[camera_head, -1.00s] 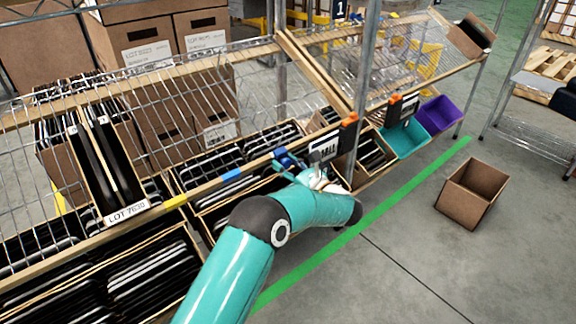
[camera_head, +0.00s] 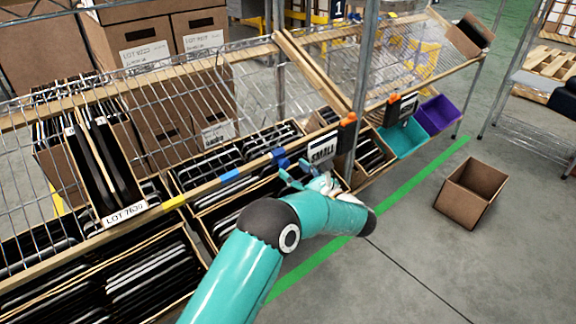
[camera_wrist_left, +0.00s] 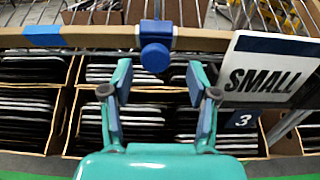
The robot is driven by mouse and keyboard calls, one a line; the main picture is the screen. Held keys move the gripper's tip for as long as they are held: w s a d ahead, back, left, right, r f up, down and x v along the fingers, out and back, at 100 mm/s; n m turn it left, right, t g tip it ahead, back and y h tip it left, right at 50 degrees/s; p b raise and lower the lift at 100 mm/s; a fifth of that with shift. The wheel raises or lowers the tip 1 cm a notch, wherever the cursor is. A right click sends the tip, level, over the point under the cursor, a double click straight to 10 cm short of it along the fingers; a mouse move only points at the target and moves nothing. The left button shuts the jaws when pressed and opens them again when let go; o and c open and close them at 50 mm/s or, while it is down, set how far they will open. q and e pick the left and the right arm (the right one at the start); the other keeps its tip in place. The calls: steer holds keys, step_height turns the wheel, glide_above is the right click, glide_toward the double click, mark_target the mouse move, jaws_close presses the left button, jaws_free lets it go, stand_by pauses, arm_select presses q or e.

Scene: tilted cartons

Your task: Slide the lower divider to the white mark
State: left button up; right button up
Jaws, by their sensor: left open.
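A blue divider with a round knob (camera_head: 279,155) sits on the wooden front rail of the lower shelf. In the left wrist view the blue knob (camera_wrist_left: 155,57) hangs from the rail at top centre. My left gripper (camera_head: 289,174) is just in front of the rail, below the divider. In the left wrist view my left gripper (camera_wrist_left: 157,72) is open, its two fingers apart below and either side of the knob, with nothing between them. I cannot make out a white mark on the rail. My right gripper is not in view.
Yellow tape (camera_head: 175,201) and blue tape (camera_head: 230,176) mark the rail to the left. A SMALL sign (camera_head: 322,150) hangs right of the divider, beside the metal post (camera_head: 362,85). Cartons of dark items (camera_head: 150,275) stand below. The floor in front is clear around an open box (camera_head: 471,192).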

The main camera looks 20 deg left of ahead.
arm_select(q)
steer(key=v, duration=0.8)
steer(key=shift+f, duration=0.1)
